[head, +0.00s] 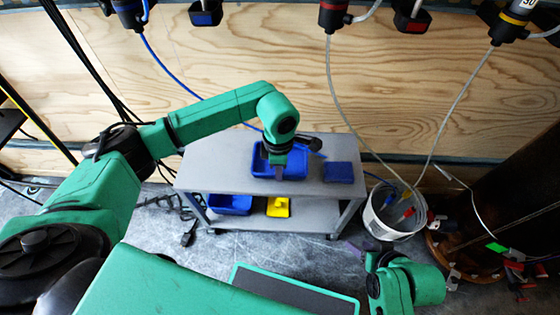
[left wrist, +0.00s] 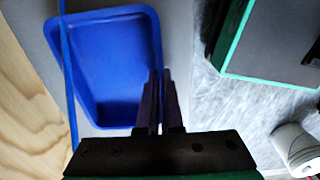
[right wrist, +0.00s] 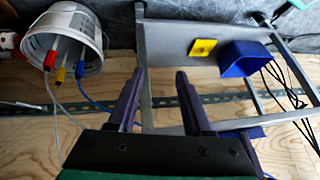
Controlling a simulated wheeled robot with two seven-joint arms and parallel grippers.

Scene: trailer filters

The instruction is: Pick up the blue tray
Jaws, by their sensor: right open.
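The inside of the tray looks empty. My right gripper (right wrist: 160,78) is open and empty, away from the tray.
A blue box (head: 338,172) lies on the grey cart (head: 225,160). Its lower shelf holds a blue bin (head: 230,204) and a yellow piece (head: 278,207). A white bucket (head: 388,222) stands right of the cart. Hoses hang before the wooden wall (head: 220,60).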

